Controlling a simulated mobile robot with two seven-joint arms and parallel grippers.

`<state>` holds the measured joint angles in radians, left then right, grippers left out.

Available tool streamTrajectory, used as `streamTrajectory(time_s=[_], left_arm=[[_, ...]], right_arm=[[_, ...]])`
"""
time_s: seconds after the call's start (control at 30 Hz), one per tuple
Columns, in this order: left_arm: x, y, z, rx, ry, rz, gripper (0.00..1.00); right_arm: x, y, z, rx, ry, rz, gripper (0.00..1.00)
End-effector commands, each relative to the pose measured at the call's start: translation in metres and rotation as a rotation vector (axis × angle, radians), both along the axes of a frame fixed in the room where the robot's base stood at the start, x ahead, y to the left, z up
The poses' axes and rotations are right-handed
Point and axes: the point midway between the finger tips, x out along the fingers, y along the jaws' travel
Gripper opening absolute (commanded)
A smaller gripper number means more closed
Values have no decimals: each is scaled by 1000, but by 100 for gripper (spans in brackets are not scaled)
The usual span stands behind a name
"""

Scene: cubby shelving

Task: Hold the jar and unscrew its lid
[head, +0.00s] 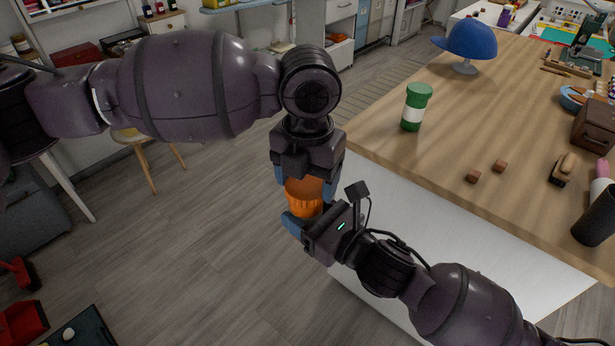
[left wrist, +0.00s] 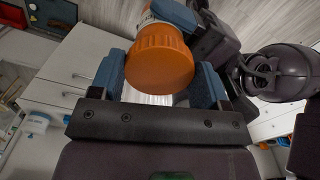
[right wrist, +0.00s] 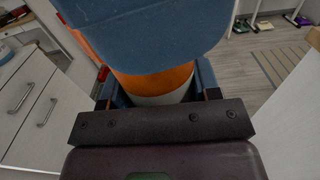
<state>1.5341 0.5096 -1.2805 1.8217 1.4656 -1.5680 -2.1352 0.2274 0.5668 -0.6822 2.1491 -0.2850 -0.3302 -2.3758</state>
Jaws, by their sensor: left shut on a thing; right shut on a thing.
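The jar's orange ribbed lid (head: 303,206) is in front of me, off the table's near left edge. In the left wrist view the round lid (left wrist: 160,65) sits between the blue fingers of my left gripper (left wrist: 158,80), which is shut on it. The jar body (right wrist: 160,98), white with an orange part, sits between the fingers of my right gripper (right wrist: 158,88), which is shut on it. Both grippers meet closely at the jar, and most of the body is hidden. I cannot tell whether the lid is loose on the jar.
The wooden table (head: 450,130) lies to the right. On it are a green and white container (head: 416,107), small brown blocks (head: 473,176), a brush (head: 565,168), a dark cylinder (head: 597,217) and a blue cap (head: 470,42) on a stand. Open floor (head: 200,240) lies to the left.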

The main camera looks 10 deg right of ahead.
Motion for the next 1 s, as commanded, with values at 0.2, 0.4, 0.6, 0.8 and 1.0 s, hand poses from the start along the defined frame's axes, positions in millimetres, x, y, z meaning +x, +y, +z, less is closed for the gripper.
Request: streamTrajectory(time_s=[0.2,0.4,0.6,0.8,1.0], left_arm=[[-4,-4,1,-13,7,307,41],[-3,-4,1,-15,7,601,41],[-3,-3,2,-17,5,895,41],[-2,-2,2,-17,5,1189,41],[-1,-1,2,-18,1,1483,41]], right_arm=[[1,1,0,0,0,1,0],[0,2,0,1,-1,2,0],[0,2,0,1,-1,3,0],[0,3,1,1,-2,5,0],[-1,3,1,1,-3,6,0]])
